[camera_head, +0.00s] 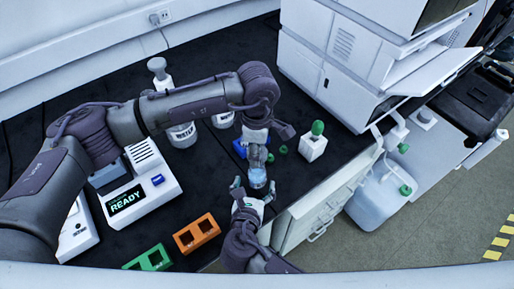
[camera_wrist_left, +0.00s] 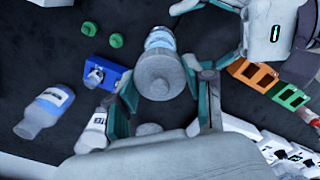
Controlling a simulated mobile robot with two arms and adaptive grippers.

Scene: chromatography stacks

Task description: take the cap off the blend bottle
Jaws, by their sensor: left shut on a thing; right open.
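The blend bottle, clear with a bluish body (camera_head: 257,178), is upright below my left gripper (camera_head: 257,160) in the head view. In the left wrist view its round grey cap (camera_wrist_left: 158,78) faces the camera, with the labelled bottle body (camera_wrist_left: 160,40) beyond. The left gripper's fingers (camera_wrist_left: 163,98) close on the cap from both sides. My right gripper (camera_head: 253,190) is open, its fingers spread on either side of the bottle's lower part. Whether they touch it I cannot tell. The bottle's base is partly hidden.
A blue holder (camera_head: 239,148), loose green caps (camera_head: 283,149) and a white block with a green-topped item (camera_head: 313,148) are close by. Labelled bottles (camera_head: 182,134) stand left, under my left arm. Orange (camera_head: 197,233) and green (camera_head: 149,259) racks lie near the front. The bench edge is close at right.

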